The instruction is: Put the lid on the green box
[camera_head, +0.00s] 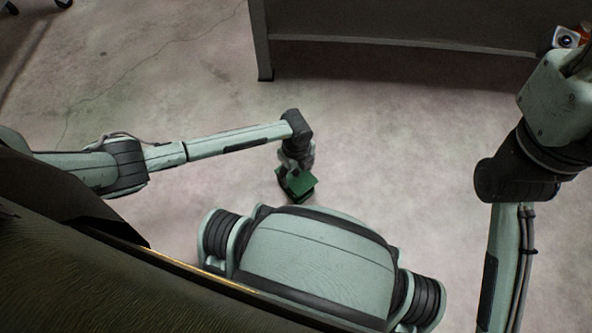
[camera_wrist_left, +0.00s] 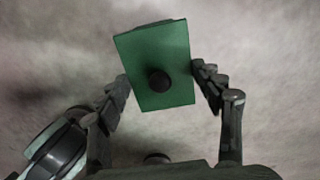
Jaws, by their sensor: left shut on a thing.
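A green rectangular piece with a round black knob, which looks like the lid (camera_wrist_left: 152,45), fills the middle of the left wrist view. My left gripper (camera_wrist_left: 160,79) is shut on it, with a dark finger against each side edge. In the head view, a green boxy shape (camera_head: 298,184) shows under my left gripper (camera_head: 294,176), low down in front of my body. I cannot tell the box and the lid apart there, nor whether the green shape touches the floor. My right gripper is out of view; only my right arm shows.
A dark grey stand or table (camera_head: 390,30) stands along the top of the head view, with a leg at its left end. A small grey round thing and something orange (camera_head: 585,32) are at the top right. The concrete floor (camera_head: 400,120) between is clear.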

